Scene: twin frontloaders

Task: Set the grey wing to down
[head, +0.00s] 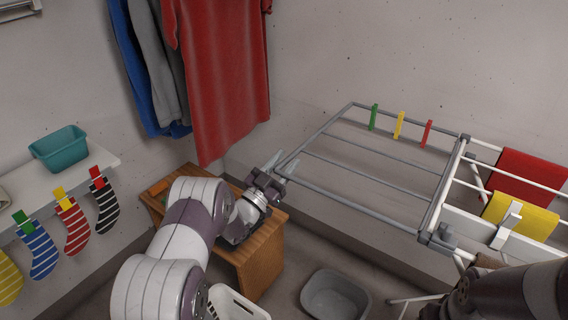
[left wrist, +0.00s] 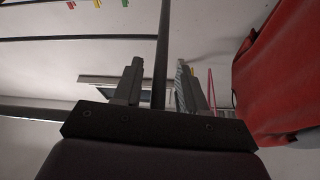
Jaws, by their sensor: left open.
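The grey wing (head: 355,207) of the drying rack is a frame of grey bars. In the head view it stretches out to the left of the rack's white middle, roughly level, with several clothes pegs on its far bar. My left gripper (head: 281,167) is open at the wing's outer left end. In the left wrist view, a dark bar of the wing (left wrist: 162,50) runs between the open fingers of my left gripper (left wrist: 158,75). I cannot tell whether the fingers touch it. My right arm shows at the lower right, but its gripper is out of view.
A wooden stool (head: 262,262) stands beneath my left arm. A grey basin (head: 335,297) is on the floor below the wing. A red garment (head: 225,75) hangs close behind my left gripper. A red cloth (head: 530,176) and a yellow cloth (head: 522,214) hang on the rack's right part.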

